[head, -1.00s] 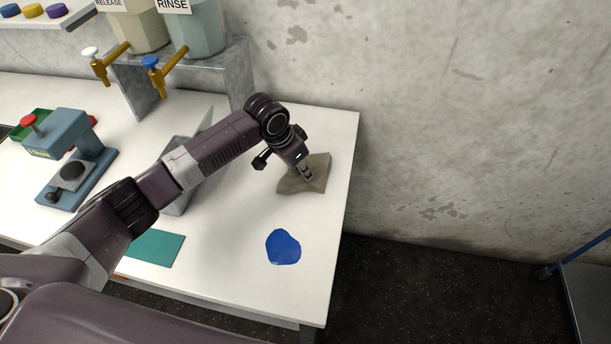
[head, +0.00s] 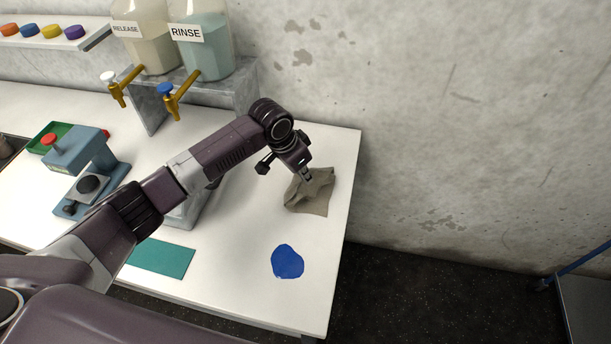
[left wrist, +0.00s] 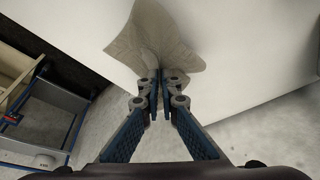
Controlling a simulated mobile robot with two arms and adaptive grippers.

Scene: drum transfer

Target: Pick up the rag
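The rag (head: 318,196) is a grey-beige cloth near the right end of the white table. My left gripper (head: 306,176) is at its upper edge, shut on it. In the left wrist view the fingers of my left gripper (left wrist: 160,82) are together with the rag (left wrist: 150,40) bunched up at their tips and spreading out beyond them. The rag looks peaked where it is pinched; whether its lower part still touches the table I cannot tell. My right gripper is not in view.
A blue puddle-shaped patch (head: 287,262) and a teal mat (head: 162,258) lie on the white table (head: 235,275). A blue press (head: 88,165) stands at left. Dispensers marked RELEASE (head: 143,38) and RINSE (head: 202,45) stand on a stand at the back. A concrete wall is behind.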

